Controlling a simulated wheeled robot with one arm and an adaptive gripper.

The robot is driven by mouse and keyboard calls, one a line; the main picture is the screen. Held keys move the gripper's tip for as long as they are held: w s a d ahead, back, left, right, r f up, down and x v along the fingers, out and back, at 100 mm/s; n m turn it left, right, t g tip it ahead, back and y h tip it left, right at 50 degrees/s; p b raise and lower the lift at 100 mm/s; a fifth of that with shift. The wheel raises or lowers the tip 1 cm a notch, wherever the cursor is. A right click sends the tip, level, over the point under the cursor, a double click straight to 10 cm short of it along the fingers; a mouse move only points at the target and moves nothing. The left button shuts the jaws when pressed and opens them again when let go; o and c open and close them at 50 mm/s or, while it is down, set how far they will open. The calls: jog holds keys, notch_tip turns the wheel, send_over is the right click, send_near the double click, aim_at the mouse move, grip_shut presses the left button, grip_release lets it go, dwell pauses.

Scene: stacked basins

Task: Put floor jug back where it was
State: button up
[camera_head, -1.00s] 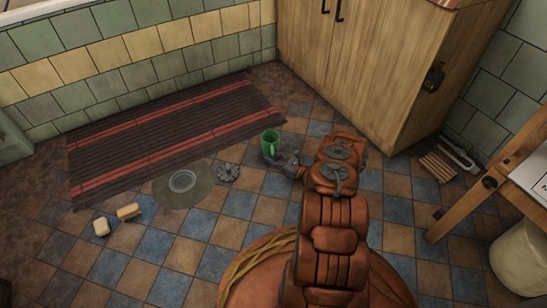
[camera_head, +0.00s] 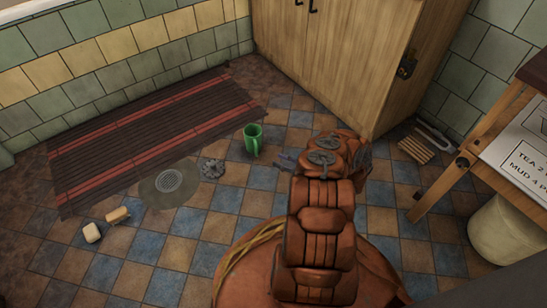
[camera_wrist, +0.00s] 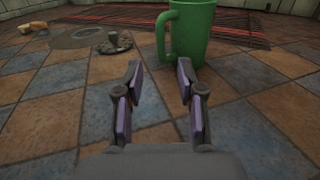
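The green floor jug (camera_head: 252,139) stands upright on the checkered tile floor, just right of the dark striped mat. It also shows at the top of the wrist view (camera_wrist: 193,32), with its handle facing left there. My gripper (camera_head: 284,161) is low over the floor to the right of the jug in the head view. In the wrist view my gripper (camera_wrist: 158,70) has its two fingers spread with only floor between them. The jug stands beyond the fingertips and looks apart from them. The top of the jug is cut off in the wrist view.
A round floor drain (camera_head: 169,181) and a small grey metal piece (camera_head: 212,168) lie left of the jug. Two soap bars (camera_head: 117,215) lie farther left. A wooden cabinet (camera_head: 330,60) stands behind. A wooden table (camera_head: 440,185) is at the right.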

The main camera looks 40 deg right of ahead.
jog(key=w+a+r+n+g+y, duration=0.2)
jog(key=w+a+r+n+y, duration=0.15)
jog(key=a+r, duration=0.35)
jog(key=w+a+r+n+g+y, duration=0.2)
jog(key=w+a+r+n+y, duration=0.1)
jog(key=w+a+r, duration=0.4)
jog(key=s+a+r+n+g+y, duration=0.1)
jog(key=s+a+r+n+g, duration=0.3)
jog(key=a+r, duration=0.45)
jog(key=s+a+r+n+g+y, duration=0.2)
jog(key=a+r+n+g, duration=0.45)
jog(key=a+r, duration=0.2)
jog(key=s+a+r+n+g+h, duration=0.3)
jog(key=s+a+r+n, duration=0.1)
jog(key=s, duration=0.4)
jog(key=s+a+r+n+g+h, duration=0.4)
jog(key=s+a, duration=0.1)
jog(key=s, duration=0.3)
jog(key=s+d+r+n+t+h, duration=0.1)
jog(key=s+d+n+h, duration=0.2)
jog(key=s, duration=0.5)
jog(key=s+d+r+n+t+h, duration=0.1)
jog(key=s+d+r+n+h, duration=0.1)
jog(key=s+d+h, duration=0.3)
jog(key=s+n+h, duration=0.1)
jog(key=s, duration=0.2)
jog(key=shift+d+r+n, duration=0.15)
jog(key=shift+n, duration=0.15)
